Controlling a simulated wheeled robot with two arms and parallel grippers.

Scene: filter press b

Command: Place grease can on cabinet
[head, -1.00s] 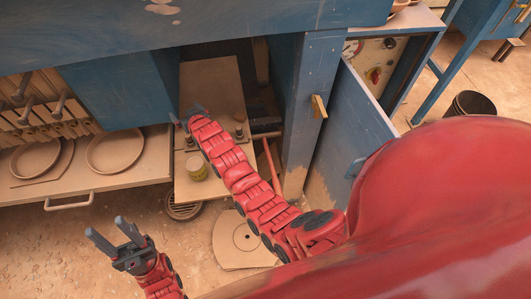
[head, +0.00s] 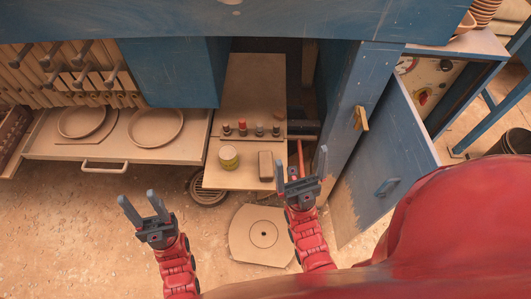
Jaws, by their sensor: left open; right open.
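The grease can (head: 229,157), a small yellow-green can with a pale lid, stands upright on the low wooden board near its front left edge. The blue cabinet (head: 446,67) at the upper right has a control panel inside, an open door, and a pale top. My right gripper (head: 301,160) is open and empty, to the right of the can and apart from it, by the board's front right corner. My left gripper (head: 139,199) is open and empty over the floor, left of and nearer than the can.
A small brown block (head: 265,165) lies beside the can, with a row of knobs (head: 251,130) behind. The open blue door (head: 382,160) and post (head: 357,100) stand to the right. Stacked pots (head: 485,12) sit on the cabinet top. A tray (head: 180,155) with round plates is left.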

